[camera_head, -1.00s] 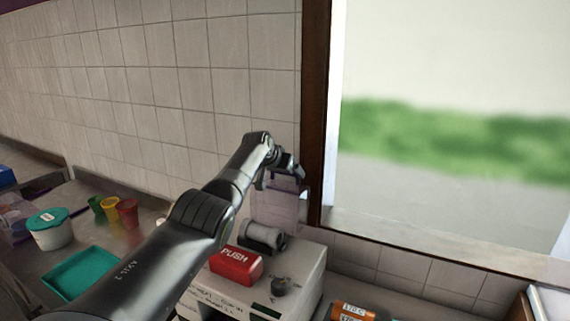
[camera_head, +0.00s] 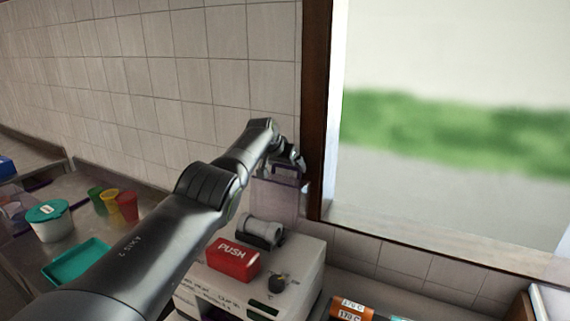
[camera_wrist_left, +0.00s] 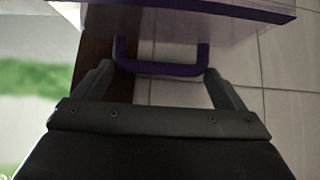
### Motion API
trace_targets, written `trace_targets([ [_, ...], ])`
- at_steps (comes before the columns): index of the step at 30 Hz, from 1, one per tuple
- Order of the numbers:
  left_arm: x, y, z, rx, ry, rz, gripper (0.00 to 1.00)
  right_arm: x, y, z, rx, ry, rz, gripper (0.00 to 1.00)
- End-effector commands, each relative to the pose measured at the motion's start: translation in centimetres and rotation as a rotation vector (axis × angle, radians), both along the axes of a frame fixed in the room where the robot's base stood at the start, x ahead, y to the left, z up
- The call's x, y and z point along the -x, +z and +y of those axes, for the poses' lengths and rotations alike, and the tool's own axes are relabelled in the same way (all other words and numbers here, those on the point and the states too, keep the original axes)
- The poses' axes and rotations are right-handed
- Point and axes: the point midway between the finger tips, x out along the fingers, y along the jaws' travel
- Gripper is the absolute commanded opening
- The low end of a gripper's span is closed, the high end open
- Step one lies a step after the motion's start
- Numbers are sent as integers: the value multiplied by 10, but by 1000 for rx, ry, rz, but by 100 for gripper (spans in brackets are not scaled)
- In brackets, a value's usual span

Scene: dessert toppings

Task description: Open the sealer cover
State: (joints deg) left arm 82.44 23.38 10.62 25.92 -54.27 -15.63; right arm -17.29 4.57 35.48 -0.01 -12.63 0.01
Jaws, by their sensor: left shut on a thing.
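The sealer (camera_head: 304,265) is a pale box with a red PUSH button (camera_head: 233,257) and a dark knob (camera_head: 277,283). Its cover (camera_head: 272,199) is a see-through purple-tinted panel that stands raised, close to upright, behind a grey roll (camera_head: 260,232). My left gripper (camera_head: 286,164) is at the top of the cover. In the left wrist view, the purple cover handle (camera_wrist_left: 160,69) lies between the fingers of my left gripper (camera_wrist_left: 158,80), which is shut on it. The cover's edge (camera_wrist_left: 190,14) shows beyond the handle. My right gripper is not in view.
A tiled wall and a dark window frame (camera_head: 315,110) stand close behind the cover. At the left are a teal tray (camera_head: 78,262), a white tub with a teal lid (camera_head: 49,220) and several coloured cups (camera_head: 126,206).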

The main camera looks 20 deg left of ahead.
Motion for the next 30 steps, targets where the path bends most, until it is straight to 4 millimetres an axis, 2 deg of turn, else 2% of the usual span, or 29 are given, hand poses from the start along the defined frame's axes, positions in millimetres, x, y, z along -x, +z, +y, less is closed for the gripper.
trace_targets([
  [1,-3,11,0,-4,-2,-23,96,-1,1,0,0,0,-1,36],
  [2,-3,11,0,-4,-2,-23,100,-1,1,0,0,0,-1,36],
  [13,-1,6,0,-1,-2,-12,100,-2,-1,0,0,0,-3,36],
  [30,15,22,1,0,-3,-10,100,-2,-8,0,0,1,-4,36],
])
